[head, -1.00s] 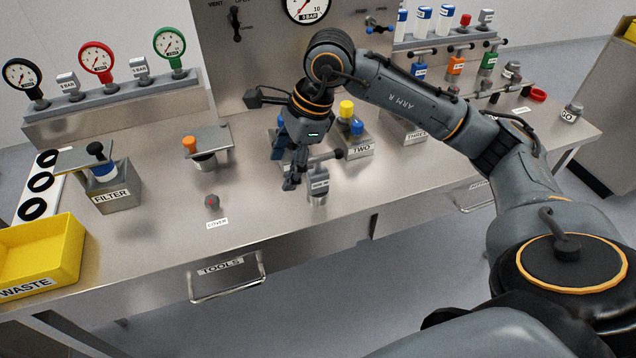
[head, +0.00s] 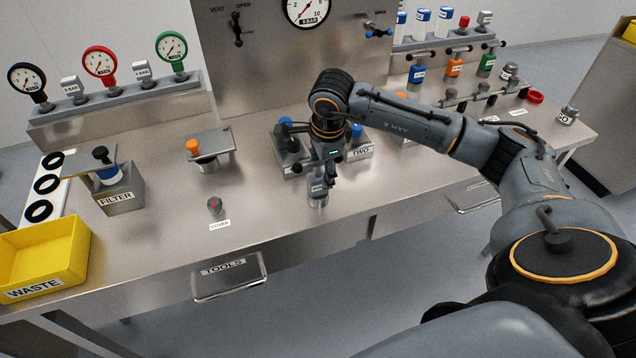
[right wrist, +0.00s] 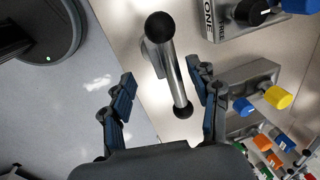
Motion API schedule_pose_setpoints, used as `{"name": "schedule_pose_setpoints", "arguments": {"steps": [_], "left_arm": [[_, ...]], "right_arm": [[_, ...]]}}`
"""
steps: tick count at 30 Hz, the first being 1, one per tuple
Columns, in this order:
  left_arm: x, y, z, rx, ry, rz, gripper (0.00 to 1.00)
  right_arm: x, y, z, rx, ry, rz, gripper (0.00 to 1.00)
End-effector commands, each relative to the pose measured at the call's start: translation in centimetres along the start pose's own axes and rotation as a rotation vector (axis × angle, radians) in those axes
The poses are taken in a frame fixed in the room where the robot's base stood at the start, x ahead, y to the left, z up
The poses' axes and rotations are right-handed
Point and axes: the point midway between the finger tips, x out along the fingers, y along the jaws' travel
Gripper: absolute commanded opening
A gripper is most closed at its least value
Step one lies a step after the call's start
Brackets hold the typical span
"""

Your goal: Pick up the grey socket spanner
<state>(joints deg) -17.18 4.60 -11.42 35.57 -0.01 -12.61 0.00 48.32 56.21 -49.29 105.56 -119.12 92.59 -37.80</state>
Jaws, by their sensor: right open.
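The grey socket spanner (head: 317,190) stands upright near the front edge of the bench, in a small holder or socket; its upper part is largely hidden by my gripper in the head view. In the right wrist view its T-bar handle (right wrist: 172,68), with black ball ends, lies between my fingers. My right gripper (head: 326,172) is above and around the handle, pointing down. In the right wrist view my right gripper (right wrist: 163,85) is open, with gaps between the handle and both fingers. My left gripper is not in view.
Block ONE (right wrist: 220,22) and the TWO block (head: 360,153), with coloured knobs, stand close behind the spanner. A small grey knob with a red mark (head: 214,206) and the filter block (head: 118,199) stand left. The bench front between them is clear.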

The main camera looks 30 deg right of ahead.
Motion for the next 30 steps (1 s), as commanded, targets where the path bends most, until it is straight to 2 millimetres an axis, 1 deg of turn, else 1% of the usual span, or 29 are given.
{"name": "schedule_pose_setpoints", "arguments": {"steps": [1, 3, 6, 8, 11, 16, 17, 18, 20, 21, 23, 24, 25, 30], "left_arm": [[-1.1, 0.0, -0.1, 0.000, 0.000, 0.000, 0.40], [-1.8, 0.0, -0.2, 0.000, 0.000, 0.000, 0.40], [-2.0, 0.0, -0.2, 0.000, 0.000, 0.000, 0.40], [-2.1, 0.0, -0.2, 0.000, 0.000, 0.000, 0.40], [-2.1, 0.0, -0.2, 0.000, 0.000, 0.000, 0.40], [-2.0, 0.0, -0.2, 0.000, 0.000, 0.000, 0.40], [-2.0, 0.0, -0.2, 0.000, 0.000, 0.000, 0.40], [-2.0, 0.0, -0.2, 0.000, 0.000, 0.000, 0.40], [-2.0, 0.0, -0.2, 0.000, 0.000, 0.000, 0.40], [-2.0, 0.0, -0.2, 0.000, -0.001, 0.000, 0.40], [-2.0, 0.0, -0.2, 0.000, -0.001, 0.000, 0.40], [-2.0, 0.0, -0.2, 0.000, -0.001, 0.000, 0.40], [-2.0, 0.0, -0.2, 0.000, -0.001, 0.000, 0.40], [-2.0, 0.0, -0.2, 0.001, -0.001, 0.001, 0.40]], "right_arm": [[0.4, -0.1, 0.0, 0.000, 0.001, 0.008, 0.61], [1.5, -0.4, 0.1, 0.001, 0.001, 0.008, 0.61], [3.0, -0.4, 0.1, 0.000, 0.001, 0.005, 0.61], [3.5, -0.4, 0.1, -0.001, 0.000, 0.005, 0.61], [4.0, -0.4, 0.1, -0.001, 0.000, 0.002, 0.61], [4.0, -0.4, 0.1, -0.001, 0.000, 0.002, 0.61], [4.0, -0.4, 0.1, -0.001, 0.000, 0.002, 0.55], [4.0, -0.4, 0.1, -0.001, 0.000, 0.002, 0.46], [4.0, -0.4, 0.1, -0.001, 0.000, 0.002, 0.34], [4.0, -0.4, 0.1, -0.001, 0.000, 0.002, 0.26], [4.0, -0.4, 0.1, -0.001, 0.000, 0.002, 0.14], [4.0, -0.4, 0.1, -0.001, 0.000, 0.002, 0.06], [4.0, -0.4, 0.1, -0.001, 0.000, 0.002, 0.00], [4.0, -0.4, 0.1, 0.000, 0.000, 0.001, 0.00]]}}
